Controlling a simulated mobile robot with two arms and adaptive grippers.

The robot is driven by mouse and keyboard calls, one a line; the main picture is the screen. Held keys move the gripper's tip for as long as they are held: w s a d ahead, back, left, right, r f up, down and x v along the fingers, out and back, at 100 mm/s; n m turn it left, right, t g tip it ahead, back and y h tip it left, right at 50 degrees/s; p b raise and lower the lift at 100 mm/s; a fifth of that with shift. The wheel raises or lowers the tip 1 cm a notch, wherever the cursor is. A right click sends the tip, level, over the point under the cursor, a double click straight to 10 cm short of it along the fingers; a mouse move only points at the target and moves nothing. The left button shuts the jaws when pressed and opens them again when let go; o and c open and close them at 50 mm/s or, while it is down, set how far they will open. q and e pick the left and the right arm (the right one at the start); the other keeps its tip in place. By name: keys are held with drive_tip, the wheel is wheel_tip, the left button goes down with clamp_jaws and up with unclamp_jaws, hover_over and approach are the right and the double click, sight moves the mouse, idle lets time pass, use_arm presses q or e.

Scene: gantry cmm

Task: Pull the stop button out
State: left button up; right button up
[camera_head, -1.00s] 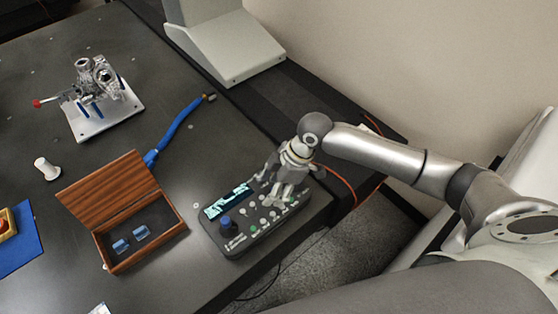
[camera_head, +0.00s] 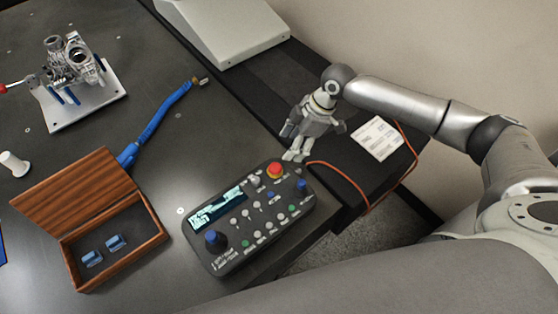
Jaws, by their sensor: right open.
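The box lies at the table's edge, with a lit display, a blue knob and several small buttons. My right gripper (camera_head: 296,155) is open and empty, just beyond the box's far edge, above and to the right of the stop button in the picture. It appears apart from the button. Whether the button is in or out cannot be told. My left gripper is not in view.
An open wooden box (camera_head: 167,236) with blue pieces stands left of the control box. An orange cable (camera_head: 347,178) runs right of the control box. A white label (camera_head: 377,138) lies beyond it.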

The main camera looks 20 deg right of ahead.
sight(276, 167)
drive_tip(key=p+x, duration=0.1)
drive_tip(key=x, duration=0.8)
drive_tip(key=shift+p, duration=0.3)
drive_tip(key=shift+x, duration=0.85)
